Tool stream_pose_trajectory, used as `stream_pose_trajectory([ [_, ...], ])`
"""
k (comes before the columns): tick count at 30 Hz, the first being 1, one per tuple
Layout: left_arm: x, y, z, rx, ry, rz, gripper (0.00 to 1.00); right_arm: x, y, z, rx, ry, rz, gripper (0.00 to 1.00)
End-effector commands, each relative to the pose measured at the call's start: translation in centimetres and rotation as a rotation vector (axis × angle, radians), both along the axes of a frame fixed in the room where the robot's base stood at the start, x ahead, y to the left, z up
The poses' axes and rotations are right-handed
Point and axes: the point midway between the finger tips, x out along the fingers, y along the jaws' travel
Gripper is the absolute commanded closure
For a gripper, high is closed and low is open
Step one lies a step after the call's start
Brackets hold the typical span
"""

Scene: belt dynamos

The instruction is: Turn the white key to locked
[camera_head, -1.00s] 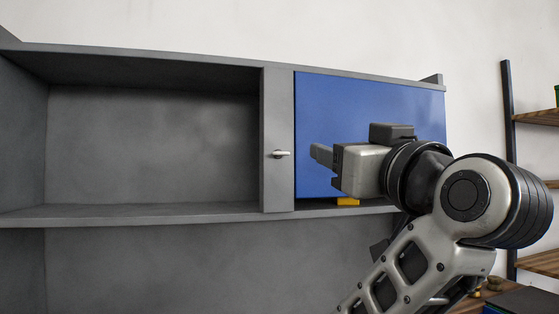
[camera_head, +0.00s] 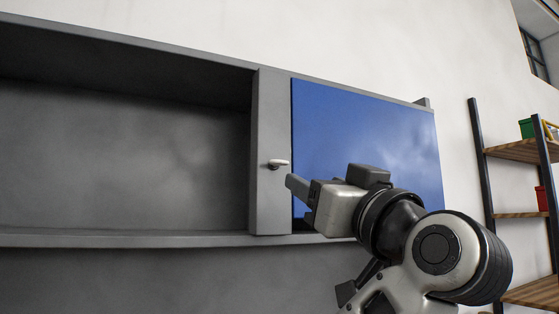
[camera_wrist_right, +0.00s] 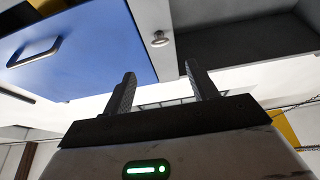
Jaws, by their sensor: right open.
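The white key (camera_head: 278,163) is small and sticks out of the grey upright post (camera_head: 268,205) between the open shelf and the blue door. Its handle lies about level in the head view. In the right wrist view the key (camera_wrist_right: 160,39) shows beyond the fingertips, between and above them. My right gripper (camera_head: 296,186) is a little below and to the right of the key, in front of the blue door's left edge. In the right wrist view its fingers (camera_wrist_right: 160,82) are apart with nothing between them. My left gripper is out of view.
The blue door (camera_head: 370,140) covers the cabinet's right part; its handle (camera_wrist_right: 35,52) shows in the right wrist view. The open grey compartment (camera_head: 120,160) is empty. A wooden shelf rack (camera_head: 520,150) with coloured boxes stands at the right.

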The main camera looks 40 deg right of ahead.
Motion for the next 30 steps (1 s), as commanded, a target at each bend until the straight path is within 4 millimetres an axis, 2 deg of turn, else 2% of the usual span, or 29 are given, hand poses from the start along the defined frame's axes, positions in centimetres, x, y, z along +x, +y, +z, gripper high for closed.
stream_pose_trajectory([
  [1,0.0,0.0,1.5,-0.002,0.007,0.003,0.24,0.9,-0.2,1.1,0.003,0.009,0.002,0.42],
  [6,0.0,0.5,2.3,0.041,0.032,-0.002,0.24,3.2,-0.9,2.2,0.003,0.009,0.002,0.42],
  [19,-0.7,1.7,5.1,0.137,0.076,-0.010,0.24,7.5,-2.4,4.0,0.004,0.008,0.001,0.42],
  [24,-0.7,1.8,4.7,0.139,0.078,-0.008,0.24,10.2,-3.2,4.6,0.002,0.003,0.000,0.42],
  [30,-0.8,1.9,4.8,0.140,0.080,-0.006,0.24,11.7,-3.7,5.2,0.002,0.001,-0.001,0.42],
])
